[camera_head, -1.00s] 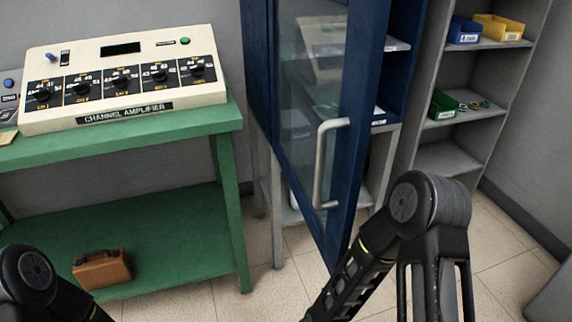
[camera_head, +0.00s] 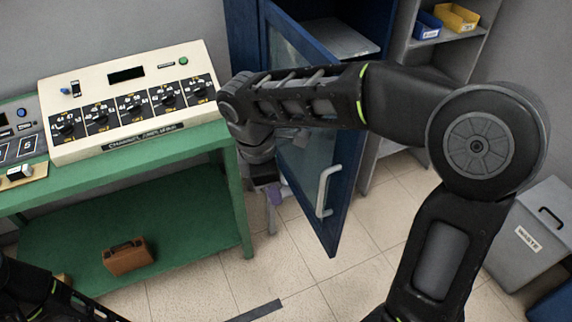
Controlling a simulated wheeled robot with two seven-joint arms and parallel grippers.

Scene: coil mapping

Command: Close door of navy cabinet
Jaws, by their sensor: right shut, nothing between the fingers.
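The navy cabinet (camera_head: 374,18) stands at the back, its open front showing a light shelf. Its navy-framed glass door (camera_head: 338,208) stands open, swung out toward me, with a pale bar handle (camera_head: 325,190) near its free edge. My right arm reaches across in front of the door's upper part. My right gripper (camera_head: 274,194) points down just left of the glass, between the door and the green bench; it is shut and empty, partly hidden by its wrist. I cannot tell whether it touches the door. My left arm shows at the lower left; its gripper is out of view.
A green bench (camera_head: 60,188) at left carries the channel amplifier (camera_head: 130,100), close to my right wrist. A brown case (camera_head: 127,256) lies on its lower shelf. Grey shelving (camera_head: 396,75) with bins and a waste bin (camera_head: 530,235) stand at right. Floor before the door is clear.

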